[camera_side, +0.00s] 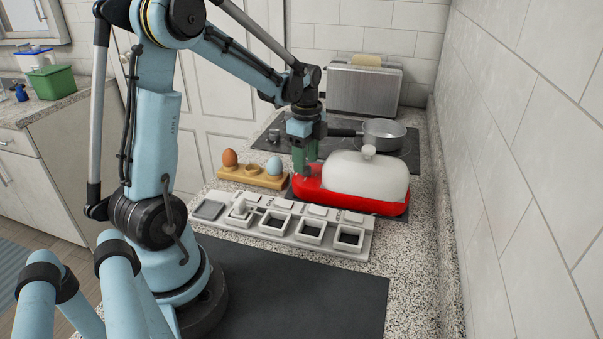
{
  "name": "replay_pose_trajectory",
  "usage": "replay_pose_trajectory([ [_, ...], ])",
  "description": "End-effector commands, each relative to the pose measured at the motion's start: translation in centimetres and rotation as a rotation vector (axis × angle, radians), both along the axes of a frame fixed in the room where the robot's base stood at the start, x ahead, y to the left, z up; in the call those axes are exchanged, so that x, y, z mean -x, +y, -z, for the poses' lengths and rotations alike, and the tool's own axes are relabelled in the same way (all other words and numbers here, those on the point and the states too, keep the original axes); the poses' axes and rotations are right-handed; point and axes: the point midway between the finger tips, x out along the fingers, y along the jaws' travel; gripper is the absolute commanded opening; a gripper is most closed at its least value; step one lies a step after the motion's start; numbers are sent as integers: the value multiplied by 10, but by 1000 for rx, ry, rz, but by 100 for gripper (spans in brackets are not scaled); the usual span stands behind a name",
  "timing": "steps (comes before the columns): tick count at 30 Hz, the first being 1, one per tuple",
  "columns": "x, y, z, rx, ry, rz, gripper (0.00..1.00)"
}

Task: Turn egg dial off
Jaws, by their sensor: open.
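A red egg cooker (362,203) with a whitish domed lid (375,172) stands on the speckled counter. Its lid is on. My gripper (304,166) points down at the left end of the cooker, open, with its green fingers at or just in front of the red body. I cannot tell whether the fingers touch it. The egg dial cannot be made out; the fingers cover part of that end of the cooker, so its setting is not visible.
A wooden egg holder (250,177) with a brown egg (230,158) and a blue egg (274,166) stands left of the cooker. A pale compartment tray (330,250) lies in front. A saucepan (384,134) and toaster (363,88) stand behind. The dark mat (300,290) is clear.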

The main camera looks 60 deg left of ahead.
Motion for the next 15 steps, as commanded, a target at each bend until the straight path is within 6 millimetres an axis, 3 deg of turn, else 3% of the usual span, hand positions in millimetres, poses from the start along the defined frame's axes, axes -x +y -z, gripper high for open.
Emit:
replay_pose_trajectory([
  [6,0,0,15,0,0,0,53],
  [15,0,0,17,0,0,0,53],
])
